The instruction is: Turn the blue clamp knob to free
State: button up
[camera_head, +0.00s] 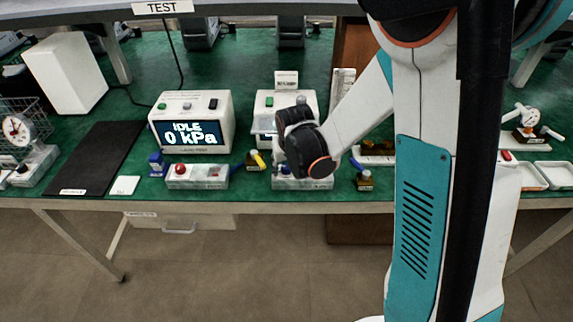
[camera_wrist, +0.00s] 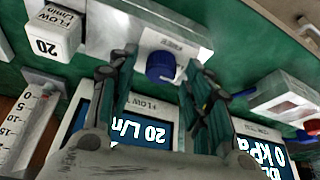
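The blue clamp knob (camera_wrist: 161,66) sits on the front of a white block (camera_wrist: 178,42) in the wrist view. My gripper (camera_wrist: 163,60) is open, with one finger to the left of the knob and one to the right. Gaps show between both fingers and the knob, so I see no grip on it. How near the fingertips are in depth is hard to tell. In the head view my dark wrist (camera_head: 306,150) hangs over a small white fixture (camera_head: 318,184) at the bench front and hides most of it; my fingers are not clear there.
A display reading IDLE 0 kPa (camera_head: 190,134) stands left of my wrist. A white fixture with a red knob (camera_head: 181,168) sits in front of it. A yellow-and-black item (camera_head: 255,160) lies close left of my wrist. A black mat (camera_head: 98,158) lies farther left.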

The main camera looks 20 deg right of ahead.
jog(key=c, duration=0.9)
jog(key=shift+d+n+y, duration=0.1)
jog(key=shift+n+y, duration=0.8)
jog(key=shift+n, duration=1.4)
jog(key=o, duration=1.1)
jog(key=shift+c, duration=0.2)
jog(key=shift+r, duration=0.1)
